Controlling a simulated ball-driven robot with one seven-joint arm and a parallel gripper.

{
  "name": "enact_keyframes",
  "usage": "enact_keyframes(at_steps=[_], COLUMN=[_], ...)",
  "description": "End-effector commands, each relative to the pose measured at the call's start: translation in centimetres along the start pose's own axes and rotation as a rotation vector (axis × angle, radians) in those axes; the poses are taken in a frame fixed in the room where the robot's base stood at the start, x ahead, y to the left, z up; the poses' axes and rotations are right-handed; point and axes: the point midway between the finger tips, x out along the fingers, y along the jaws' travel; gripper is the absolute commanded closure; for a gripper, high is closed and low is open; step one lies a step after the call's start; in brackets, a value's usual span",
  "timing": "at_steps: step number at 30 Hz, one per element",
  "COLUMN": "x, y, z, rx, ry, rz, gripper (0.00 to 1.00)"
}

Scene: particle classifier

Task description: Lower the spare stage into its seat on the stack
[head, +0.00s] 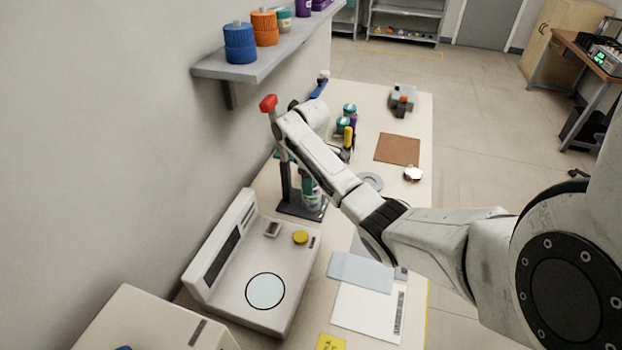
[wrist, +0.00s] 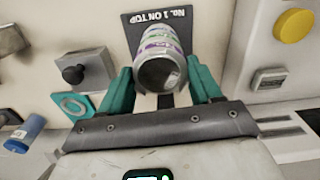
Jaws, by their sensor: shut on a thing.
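In the wrist view my gripper (wrist: 161,78) has its two teal fingers on either side of a silver metal cylinder with coloured bands. Its open, hollow end faces the camera. I take this near end to be the spare stage (wrist: 158,72), held between the fingers. The banded stack (wrist: 163,38) shows just beyond it, over a dark base plate (wrist: 133,30) marked "No. 1 ON TOP". I cannot tell whether the stage touches the stack. In the head view the stack (head: 312,192) stands on a dark stand (head: 290,207) beside a red-handled lever (head: 268,103); my arm hides most of the gripper.
A white instrument (head: 240,270) with a round plate and yellow knob stands nearer on the bench. Jars (head: 343,125) stand beyond my arm, left of a brown mat (head: 397,149). Papers (head: 368,308) lie at the front right. A wall shelf (head: 262,62) overhangs at left.

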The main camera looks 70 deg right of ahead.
Motion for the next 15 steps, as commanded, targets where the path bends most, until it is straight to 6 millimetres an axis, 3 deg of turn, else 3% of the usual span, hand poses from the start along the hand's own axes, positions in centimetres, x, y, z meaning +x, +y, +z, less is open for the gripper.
enact_keyframes(at_steps=[8,9,15], x=[0.3,0.27,0.27], y=[0.01,0.01,0.01], z=[-0.02,-0.02,-0.01], rx=[0.0,0.0,0.0], ry=[0.0,0.0,0.0], rz=[0.001,0.001,0.0], gripper=[0.72,0.35,0.15])
